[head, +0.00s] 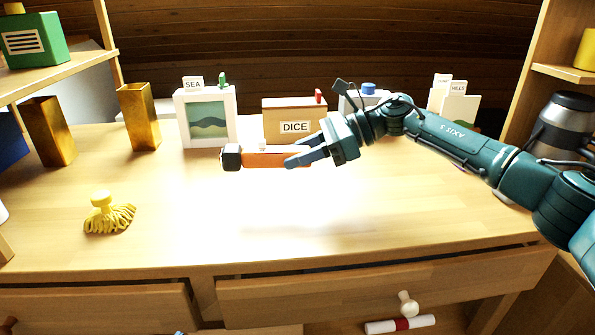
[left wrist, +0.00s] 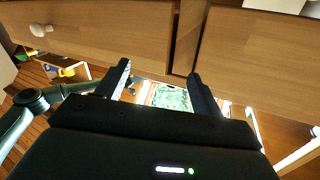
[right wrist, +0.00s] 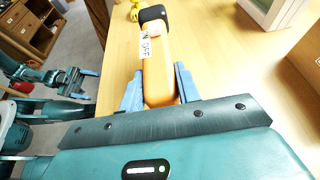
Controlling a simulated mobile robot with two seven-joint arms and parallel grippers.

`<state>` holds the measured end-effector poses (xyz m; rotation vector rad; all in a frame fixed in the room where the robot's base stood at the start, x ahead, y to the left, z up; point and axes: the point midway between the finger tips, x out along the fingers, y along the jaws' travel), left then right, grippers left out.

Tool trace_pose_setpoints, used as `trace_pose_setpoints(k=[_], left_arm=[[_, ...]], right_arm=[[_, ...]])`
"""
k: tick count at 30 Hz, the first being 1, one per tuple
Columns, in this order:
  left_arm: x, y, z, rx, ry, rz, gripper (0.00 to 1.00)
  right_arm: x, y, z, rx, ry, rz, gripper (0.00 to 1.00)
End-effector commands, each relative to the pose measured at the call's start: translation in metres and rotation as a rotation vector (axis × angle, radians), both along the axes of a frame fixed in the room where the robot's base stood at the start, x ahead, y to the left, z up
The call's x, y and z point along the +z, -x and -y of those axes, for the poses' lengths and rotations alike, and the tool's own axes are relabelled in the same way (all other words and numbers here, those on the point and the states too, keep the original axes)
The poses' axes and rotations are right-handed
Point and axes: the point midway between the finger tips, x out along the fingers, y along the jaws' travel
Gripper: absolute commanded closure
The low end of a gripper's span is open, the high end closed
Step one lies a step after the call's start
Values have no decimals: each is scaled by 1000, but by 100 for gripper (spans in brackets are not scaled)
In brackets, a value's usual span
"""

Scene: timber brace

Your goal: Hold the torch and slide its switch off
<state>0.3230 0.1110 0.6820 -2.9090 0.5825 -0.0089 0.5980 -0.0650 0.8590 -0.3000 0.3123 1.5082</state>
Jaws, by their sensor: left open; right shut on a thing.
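The orange torch (head: 262,159) has a black head (head: 231,157) pointing left in the head view. My right gripper (head: 298,153) is shut on its body and holds it above the table. In the right wrist view the torch (right wrist: 158,75) lies between the two blue fingers, its black head (right wrist: 152,14) pointing away. A white label (right wrist: 147,45) with "OFF" lettering is on its upper side. A small pale switch area (right wrist: 155,27) shows by the label, its position too small to tell. My left gripper (left wrist: 160,78) is open and empty, facing the drawer fronts; it is outside the head view.
A "DICE" box (head: 285,124) stands close behind the torch, with a "SEA" picture box (head: 207,118) to its left. A yellow tasselled object (head: 108,214) lies at the table's left front. The table's front middle is clear. Drawers (head: 380,291) sit below the edge.

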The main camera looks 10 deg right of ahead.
Motion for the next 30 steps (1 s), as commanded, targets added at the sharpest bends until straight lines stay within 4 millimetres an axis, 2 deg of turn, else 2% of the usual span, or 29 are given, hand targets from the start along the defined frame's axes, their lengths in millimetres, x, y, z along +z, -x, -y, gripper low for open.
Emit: trace_pose_setpoints(k=[1,3,10,17,30], left_arm=[[2,0,-1,4,0,-10,33],[1,0,-1,6,-1,-24,33],[0,0,-1,10,-1,-38,33],[-1,0,-1,9,-1,-36,33],[-3,1,4,-16,7,65,33]], right_arm=[[11,0,-1,1,-2,3,94],[19,0,-1,1,-2,2,94],[27,0,-1,1,-1,0,94],[26,0,-1,1,-1,0,94],[0,0,-1,1,-2,0,94]])
